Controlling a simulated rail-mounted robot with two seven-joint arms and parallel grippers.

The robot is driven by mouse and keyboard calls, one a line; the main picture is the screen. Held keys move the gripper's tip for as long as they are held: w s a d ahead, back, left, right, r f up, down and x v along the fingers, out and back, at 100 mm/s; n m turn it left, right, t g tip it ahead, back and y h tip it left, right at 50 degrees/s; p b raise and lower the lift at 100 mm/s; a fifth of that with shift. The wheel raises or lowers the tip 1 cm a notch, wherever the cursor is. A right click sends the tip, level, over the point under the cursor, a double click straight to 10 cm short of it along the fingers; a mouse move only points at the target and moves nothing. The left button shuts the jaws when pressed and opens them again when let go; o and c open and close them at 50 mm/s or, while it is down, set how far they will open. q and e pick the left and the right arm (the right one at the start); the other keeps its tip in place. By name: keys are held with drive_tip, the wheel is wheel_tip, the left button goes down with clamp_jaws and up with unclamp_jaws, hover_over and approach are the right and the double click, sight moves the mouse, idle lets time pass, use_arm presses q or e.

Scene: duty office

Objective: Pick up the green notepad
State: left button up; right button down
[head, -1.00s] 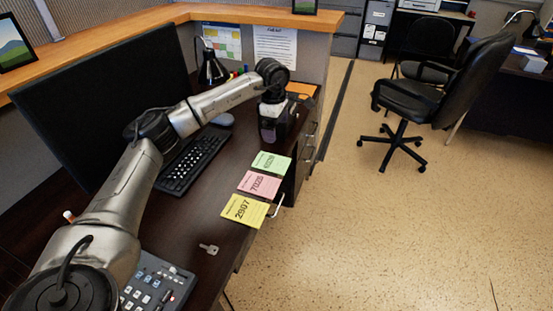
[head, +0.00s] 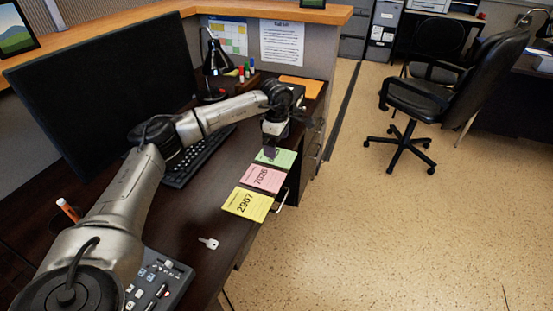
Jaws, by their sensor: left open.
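The green notepad (head: 284,159) lies on the dark desk, at the far end of a row of notepads. My left gripper (head: 271,152) points down right at its left part and covers some of it, including its number. The gripper is open. I cannot tell whether its fingertips touch the notepad. A pink notepad (head: 262,177) marked 7025 and a yellow notepad (head: 247,203) marked 2907 lie nearer to me in the same row. My right gripper is not in view.
A key (head: 208,243) lies nearer on the desk (head: 185,215). The keyboard (head: 197,158) and a large monitor (head: 100,88) are to the left. A black lamp (head: 214,60) and markers (head: 246,71) stand behind. A drawer handle (head: 281,201) sticks out below the desk's right edge.

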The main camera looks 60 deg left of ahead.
sight(284, 159)
use_arm(q)
wheel_tip(284, 159, down, 4)
drive_tip(key=shift+r+b, duration=0.15)
drive_tip(key=shift+b, duration=1.05)
drive_tip(key=shift+f, duration=0.35)
drive_tip(key=c, duration=0.6)
